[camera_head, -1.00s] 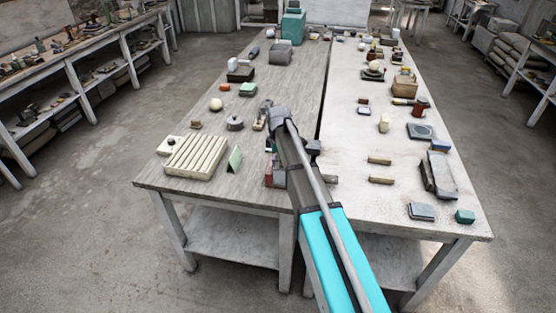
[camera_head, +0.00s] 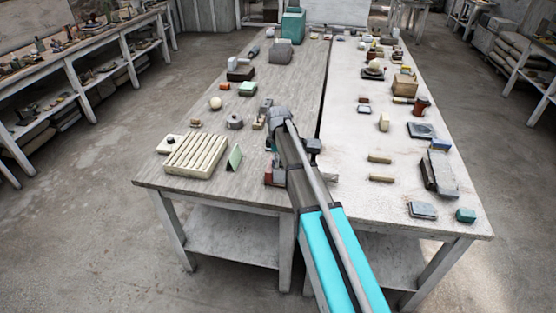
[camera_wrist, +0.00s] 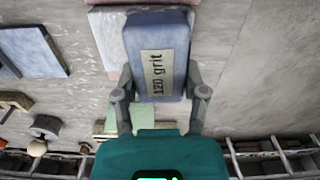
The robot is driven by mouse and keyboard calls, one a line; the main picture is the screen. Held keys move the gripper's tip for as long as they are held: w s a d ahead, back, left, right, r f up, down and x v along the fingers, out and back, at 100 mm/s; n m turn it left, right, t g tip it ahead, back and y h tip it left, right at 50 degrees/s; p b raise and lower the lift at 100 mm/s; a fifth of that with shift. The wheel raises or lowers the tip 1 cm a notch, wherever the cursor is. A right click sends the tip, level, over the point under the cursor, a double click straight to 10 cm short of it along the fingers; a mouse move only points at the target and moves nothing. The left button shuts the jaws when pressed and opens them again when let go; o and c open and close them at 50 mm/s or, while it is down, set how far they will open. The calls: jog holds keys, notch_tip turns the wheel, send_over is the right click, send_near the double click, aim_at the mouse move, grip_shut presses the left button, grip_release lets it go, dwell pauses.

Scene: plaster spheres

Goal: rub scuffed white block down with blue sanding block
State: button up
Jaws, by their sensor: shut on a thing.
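My gripper (camera_wrist: 160,88) is shut on the blue sanding block (camera_wrist: 157,28), with one finger on each side of it. The block carries a pale label reading "120 grit". A whitish block with a pinkish face (camera_wrist: 109,42), probably the scuffed white block, shows behind and left of the sanding block in the wrist view and is partly covered by it. I cannot tell whether the two touch. In the head view my arm hides most of the gripper and both blocks over the near middle of the table.
A ridged cream tray (camera_head: 194,155) and a green wedge (camera_head: 234,157) stand left of my arm. A cream ball (camera_head: 215,103) and a grey round piece (camera_head: 235,122) lie behind them. Several small blocks, including a tan bar (camera_head: 381,178), are spread on the right. A gap splits the tabletop.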

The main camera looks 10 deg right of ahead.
jog(key=shift+f, duration=0.25)
jog(key=shift+s+d, duration=0.15)
jog(key=shift+d, duration=0.35)
dwell(0.3)
jog(key=shift+s+d, duration=0.25)
jog(key=shift+d, duration=0.25)
jog(key=shift+a, duration=0.1)
jog(key=shift+w+a, duration=0.2)
jog(key=shift+a, duration=0.3)
jog(key=shift+w+a, duration=0.2)
jog(key=shift+a, duration=0.25)
